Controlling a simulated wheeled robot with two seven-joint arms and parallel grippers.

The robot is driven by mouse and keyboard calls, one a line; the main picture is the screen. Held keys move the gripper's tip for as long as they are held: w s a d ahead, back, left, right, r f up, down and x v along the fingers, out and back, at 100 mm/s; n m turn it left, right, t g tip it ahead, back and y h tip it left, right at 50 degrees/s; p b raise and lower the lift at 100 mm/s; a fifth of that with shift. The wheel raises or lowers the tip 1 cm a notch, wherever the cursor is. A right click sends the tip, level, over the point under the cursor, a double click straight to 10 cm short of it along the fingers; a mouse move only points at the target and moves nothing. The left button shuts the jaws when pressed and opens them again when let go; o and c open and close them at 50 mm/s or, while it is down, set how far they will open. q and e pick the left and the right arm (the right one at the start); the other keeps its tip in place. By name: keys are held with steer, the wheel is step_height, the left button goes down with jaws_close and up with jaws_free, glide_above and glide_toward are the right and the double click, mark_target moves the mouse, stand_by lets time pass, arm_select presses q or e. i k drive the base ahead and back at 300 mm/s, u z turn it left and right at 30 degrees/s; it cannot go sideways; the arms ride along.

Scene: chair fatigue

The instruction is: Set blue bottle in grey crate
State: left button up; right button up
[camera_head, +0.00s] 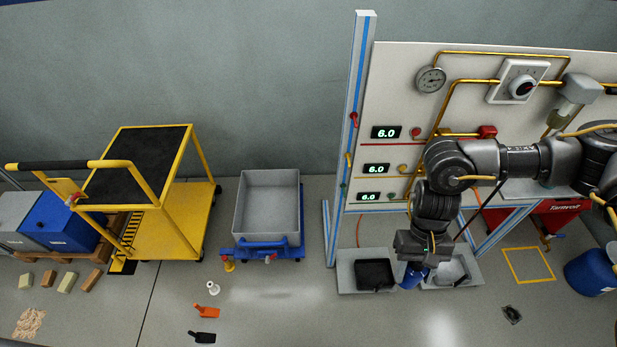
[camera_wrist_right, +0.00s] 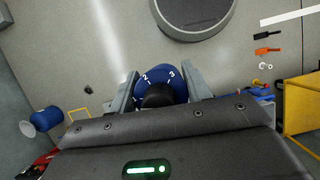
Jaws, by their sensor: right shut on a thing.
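The blue bottle (camera_wrist_right: 160,77) is between the two fingers of my right gripper (camera_wrist_right: 162,88) in the right wrist view, with white digits on its shoulder and a dark cap. My right gripper (camera_head: 413,268) is shut on it. In the head view only a small part of the blue bottle (camera_head: 408,279) shows below the gripper, in front of the panel; whether it touches anything beneath cannot be told. The grey crate (camera_head: 268,239) stands open and looks empty on a blue dolly, left of the panel and well left of my right gripper. My left gripper is not in view.
A panel frame (camera_head: 345,150) stands between crate and right arm. Grey trays (camera_head: 352,284) lie below it. A yellow cart (camera_head: 165,230) stands left of the crate. A white cone-like piece (camera_head: 213,287), an orange scoop (camera_head: 207,310) and a black scoop (camera_head: 202,337) lie on the floor. A blue drum (camera_head: 590,272) is right.

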mark_target(271, 215)
steer(key=u, duration=1.4)
steer(key=i, duration=0.95)
